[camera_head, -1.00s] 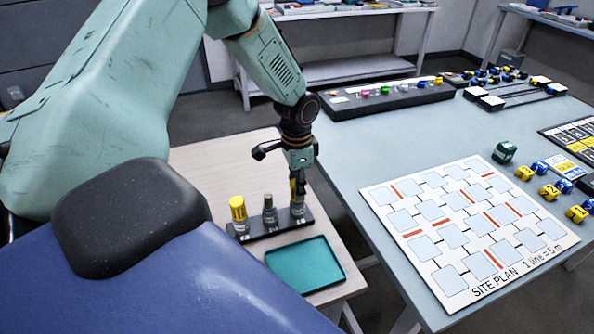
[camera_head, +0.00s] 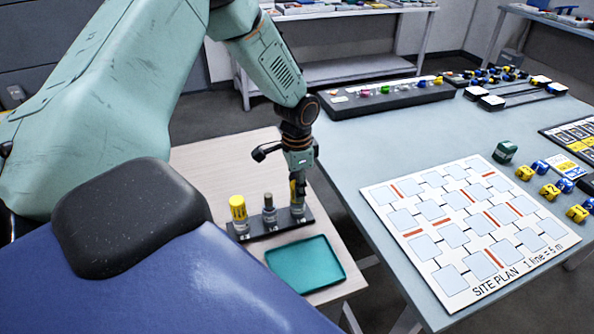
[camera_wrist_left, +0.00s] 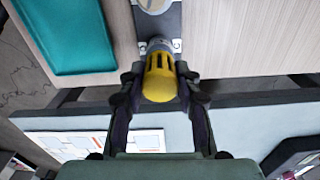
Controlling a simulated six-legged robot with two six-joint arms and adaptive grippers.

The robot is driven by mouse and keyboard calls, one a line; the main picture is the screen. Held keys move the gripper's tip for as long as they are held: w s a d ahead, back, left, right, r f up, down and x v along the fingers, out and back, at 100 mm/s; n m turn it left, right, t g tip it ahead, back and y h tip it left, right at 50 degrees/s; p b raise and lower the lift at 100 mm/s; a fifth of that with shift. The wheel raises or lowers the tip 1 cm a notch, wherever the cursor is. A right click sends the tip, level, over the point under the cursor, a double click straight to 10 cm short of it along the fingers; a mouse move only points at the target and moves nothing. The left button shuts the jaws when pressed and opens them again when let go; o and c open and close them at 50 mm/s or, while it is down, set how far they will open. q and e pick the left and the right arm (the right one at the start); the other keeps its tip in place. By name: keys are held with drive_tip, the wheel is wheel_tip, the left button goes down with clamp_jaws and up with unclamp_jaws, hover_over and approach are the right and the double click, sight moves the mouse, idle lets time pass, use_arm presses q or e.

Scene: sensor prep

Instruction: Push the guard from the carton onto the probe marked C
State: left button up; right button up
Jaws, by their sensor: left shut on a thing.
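A black rack (camera_head: 252,234) on the wooden table holds three upright probes in a row. The left probe wears a yellow guard (camera_head: 238,208); the middle probe (camera_head: 269,210) has a bare grey top. My left gripper (camera_head: 297,190) points down over the right-hand probe (camera_head: 298,209). In the left wrist view, my left gripper (camera_wrist_left: 160,88) is shut on a slotted yellow guard (camera_wrist_left: 160,80). This guard is over the probe (camera_wrist_left: 156,45) beside the letter C. I cannot tell how far down it sits. I cannot make out a carton. My right gripper is out of view.
An empty teal tray (camera_head: 333,283) lies in front of the rack; it also shows in the left wrist view (camera_wrist_left: 65,68). The grey table on the right bears a site plan board (camera_head: 395,219), a dark green block (camera_head: 505,152) and small yellow and blue pieces.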

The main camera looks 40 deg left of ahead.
use_arm(q)
drive_tip(key=shift+c, duration=0.3)
drive_tip(key=shift+c, duration=0.6)
drive_tip(key=o, duration=1.2)
drive_tip(key=shift+o, duration=0.2)
drive_tip(key=shift+o, duration=0.9)
drive_tip(key=shift+r+p, duration=0.6)
drive_tip(key=shift+p, duration=0.25)
